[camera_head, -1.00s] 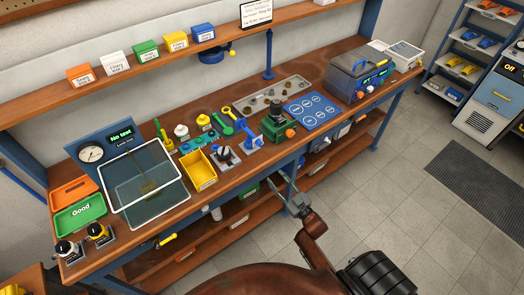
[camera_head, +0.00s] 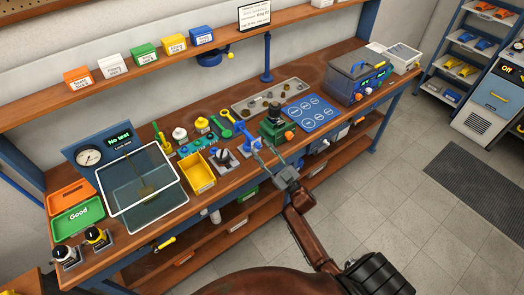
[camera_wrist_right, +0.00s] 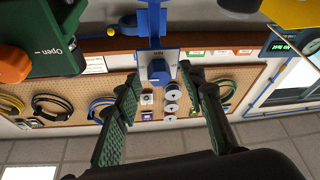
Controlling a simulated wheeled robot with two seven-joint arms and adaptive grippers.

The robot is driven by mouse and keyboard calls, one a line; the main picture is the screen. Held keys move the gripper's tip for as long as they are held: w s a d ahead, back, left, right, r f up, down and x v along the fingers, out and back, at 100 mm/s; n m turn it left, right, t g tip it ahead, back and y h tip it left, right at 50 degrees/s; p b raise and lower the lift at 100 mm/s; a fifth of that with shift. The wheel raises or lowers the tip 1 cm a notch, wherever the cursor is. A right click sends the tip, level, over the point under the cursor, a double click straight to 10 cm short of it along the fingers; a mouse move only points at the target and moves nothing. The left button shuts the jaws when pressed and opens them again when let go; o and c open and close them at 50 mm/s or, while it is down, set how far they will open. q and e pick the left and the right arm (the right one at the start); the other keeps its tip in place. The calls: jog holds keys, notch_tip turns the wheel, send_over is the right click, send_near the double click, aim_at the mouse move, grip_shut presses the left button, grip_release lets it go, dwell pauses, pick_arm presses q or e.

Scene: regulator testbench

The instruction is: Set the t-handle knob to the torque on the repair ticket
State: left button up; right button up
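The repair ticket (camera_head: 255,15) stands on the shelf at the top; its writing is too small to read surely. Which control is the t-handle knob I cannot tell. A green unit with a black top (camera_head: 273,127) stands mid-bench, and a grey plate with a dark knob (camera_head: 222,154) sits left of it. My right gripper (camera_head: 264,153) is open and empty, at the bench front by these two. In the wrist view its green fingers (camera_wrist_right: 165,95) are apart. Beyond them shows a blue part on a white plate marked MIN (camera_wrist_right: 157,68). My left gripper is out of view.
A yellow bin (camera_head: 199,178) and a clear tank (camera_head: 146,218) stand left on the bench. A blue mat (camera_head: 311,112) and a blue-grey box unit (camera_head: 357,77) lie right. The green body, marked Open (camera_wrist_right: 45,35), is close at the wrist view's upper left.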

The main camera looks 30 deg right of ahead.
jog(key=shift+c, duration=0.5)
grip_shut()
jog(key=shift+a, duration=0.15)
